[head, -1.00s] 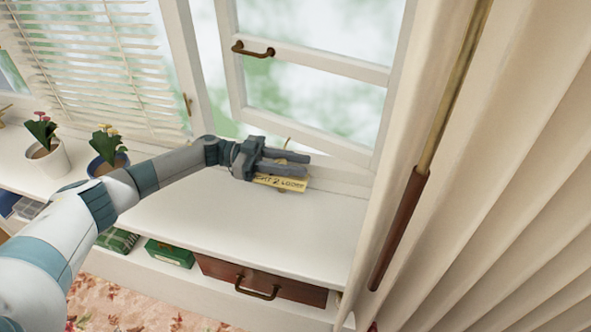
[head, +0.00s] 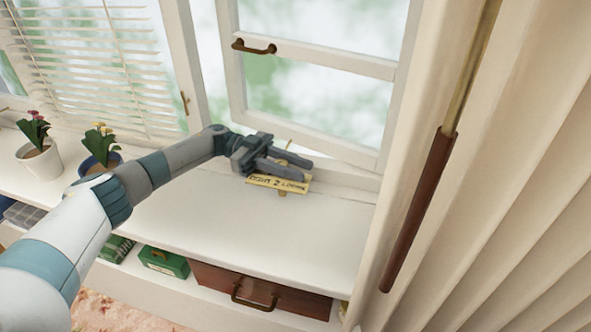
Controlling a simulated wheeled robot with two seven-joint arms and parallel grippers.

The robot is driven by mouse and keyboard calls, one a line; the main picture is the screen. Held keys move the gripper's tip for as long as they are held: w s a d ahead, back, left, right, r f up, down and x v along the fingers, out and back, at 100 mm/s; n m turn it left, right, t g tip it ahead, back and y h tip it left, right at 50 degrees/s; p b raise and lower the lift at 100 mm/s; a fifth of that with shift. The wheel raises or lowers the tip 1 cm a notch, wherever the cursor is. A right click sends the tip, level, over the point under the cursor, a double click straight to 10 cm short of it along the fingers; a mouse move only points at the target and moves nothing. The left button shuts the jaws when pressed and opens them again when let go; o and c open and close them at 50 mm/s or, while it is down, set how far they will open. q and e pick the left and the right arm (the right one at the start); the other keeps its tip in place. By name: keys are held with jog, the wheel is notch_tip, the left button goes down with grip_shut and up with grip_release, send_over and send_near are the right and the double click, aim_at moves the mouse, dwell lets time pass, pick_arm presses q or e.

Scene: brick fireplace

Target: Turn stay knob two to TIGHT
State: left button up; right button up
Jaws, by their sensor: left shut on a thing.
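My left gripper (head: 289,169) reaches in from the left to the window sill. Its fingers are shut on a small part of the stay knob, which is mostly hidden behind them. A thin brass piece (head: 288,145) shows just above the fingers. A yellow label plate (head: 279,183) sits right below the fingers; its lettering reads partly as "2 LOOSE" and the rest is unclear. A small brass bit (head: 283,193) shows under the plate. My right gripper is not in view.
The window sash (head: 315,100) with a brass handle (head: 254,47) stands behind the gripper. Potted flowers (head: 37,152) stand at the left of the white shelf top (head: 230,225). A wooden drawer (head: 262,288) lies below. A curtain (head: 520,200) and a brown-handled rod (head: 420,210) hang at the right.

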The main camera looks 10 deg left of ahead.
pick_arm(q)
jog(key=o, duration=1.1)
jog(key=shift+c, duration=0.2)
jog(key=shift+d, duration=0.1)
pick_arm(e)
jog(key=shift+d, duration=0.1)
pick_arm(q)
jog(key=shift+r, duration=0.5)
notch_tip(320, 180, up, 3)
jog(key=shift+d+r, duration=0.15)
jog(key=s+d+r, duration=0.1)
jog(key=d+r, duration=0.2)
jog(key=d, duration=0.2)
jog(key=s+d+r+b, duration=0.1)
jog(key=s+d+r, duration=0.1)
jog(key=d, duration=0.3)
jog(key=shift+s+d+r, duration=0.3)
jog(key=shift+d+r, duration=0.1)
jog(key=shift+r, duration=0.4)
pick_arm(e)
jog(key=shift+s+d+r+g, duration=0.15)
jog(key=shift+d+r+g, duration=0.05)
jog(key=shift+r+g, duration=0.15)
